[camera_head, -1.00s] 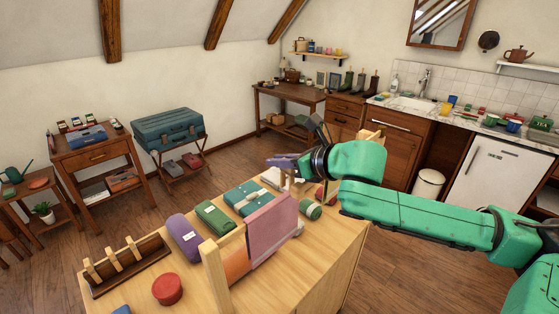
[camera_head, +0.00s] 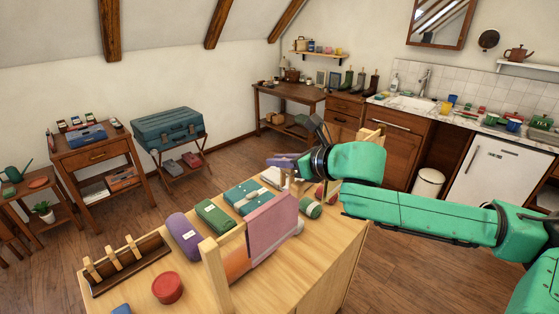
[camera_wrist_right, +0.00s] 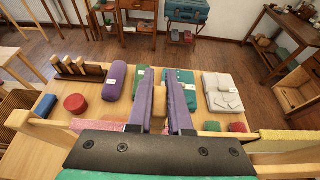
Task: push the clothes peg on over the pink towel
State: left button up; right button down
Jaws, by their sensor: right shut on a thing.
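The pink towel (camera_head: 272,226) hangs over a wooden rail on the table in the head view. My right gripper (camera_head: 280,161), with purple fingers, is above and behind the towel's far end. In the right wrist view it is shut on a wooden clothes peg (camera_wrist_right: 159,103), which shows between the fingers (camera_wrist_right: 158,100). The peg's lower end is hidden by the gripper's dark body. I cannot tell whether the peg touches the towel. My left gripper is not in view.
A dark peg rack (camera_head: 130,266) with several pegs stands at the table's left. A red round tin (camera_head: 167,289), a purple roll (camera_head: 185,236), a green pack (camera_head: 214,216) and a teal box (camera_head: 249,197) lie behind the rail. An orange cloth (camera_head: 236,264) hangs beside the pink towel.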

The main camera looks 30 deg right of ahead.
pick_arm(q)
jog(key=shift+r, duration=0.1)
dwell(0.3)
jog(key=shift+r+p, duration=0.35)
jog(key=shift+p, duration=0.1)
dwell(0.3)
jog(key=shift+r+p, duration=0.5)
dwell(0.4)
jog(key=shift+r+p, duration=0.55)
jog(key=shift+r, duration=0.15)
dwell(0.3)
dwell(0.4)
